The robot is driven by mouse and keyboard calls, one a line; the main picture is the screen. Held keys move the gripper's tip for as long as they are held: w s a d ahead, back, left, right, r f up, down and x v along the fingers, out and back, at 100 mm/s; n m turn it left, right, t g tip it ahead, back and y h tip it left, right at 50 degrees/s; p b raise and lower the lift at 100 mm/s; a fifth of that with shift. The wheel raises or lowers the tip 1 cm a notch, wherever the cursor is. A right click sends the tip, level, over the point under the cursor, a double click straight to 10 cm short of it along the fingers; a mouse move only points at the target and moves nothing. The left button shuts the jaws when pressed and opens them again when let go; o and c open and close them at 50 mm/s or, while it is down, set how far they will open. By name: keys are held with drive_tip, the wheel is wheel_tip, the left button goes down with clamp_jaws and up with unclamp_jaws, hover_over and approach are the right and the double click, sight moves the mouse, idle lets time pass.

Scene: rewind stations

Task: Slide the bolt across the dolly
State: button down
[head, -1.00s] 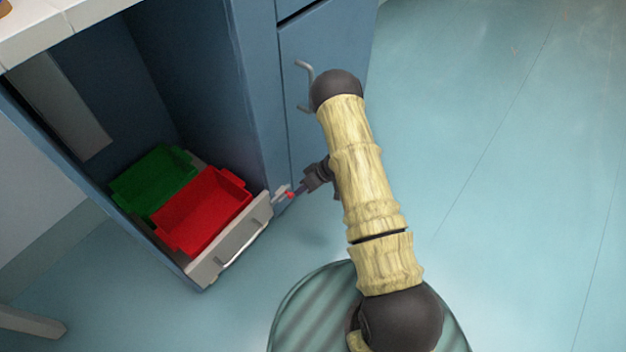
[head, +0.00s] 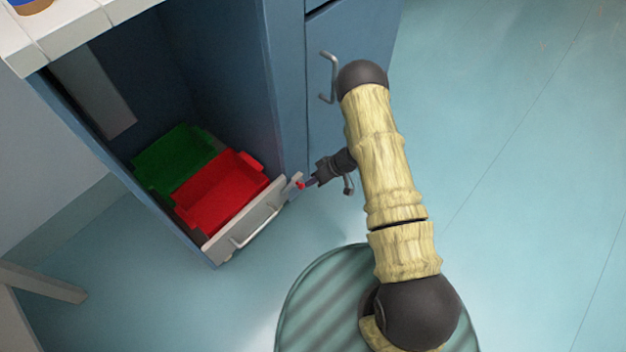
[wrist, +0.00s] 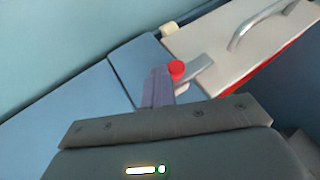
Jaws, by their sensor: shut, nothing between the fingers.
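The dolly (head: 240,226) is a low cart with a pale front panel and a grey handle, standing in the open bay of a blue cabinet. The wrist view also shows its front panel (wrist: 225,35). The bolt is a short grey bar (wrist: 198,75) with a red knob (wrist: 176,69), at the dolly's right front corner by the cabinet post. In the head view its red knob (head: 300,185) is small. My gripper (head: 310,182) is shut and empty, its fingertips (wrist: 160,86) right beside the knob. I cannot tell whether they touch it.
The dolly carries a red bin (head: 222,192) and a green bin (head: 172,158). A blue cabinet door with a grey handle (head: 328,78) is behind my arm. A white counter (head: 70,35) is above the bay. Open floor (head: 500,180) lies to the right.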

drive_tip(key=w+d+r+p, duration=0.1)
drive_tip(key=d+r+p, duration=0.5)
drive_tip(key=d, duration=0.3)
drive_tip(key=shift+w+d+r, duration=0.2)
drive_tip(key=shift+w+r, duration=0.2)
drive_tip(key=shift+r, duration=0.2)
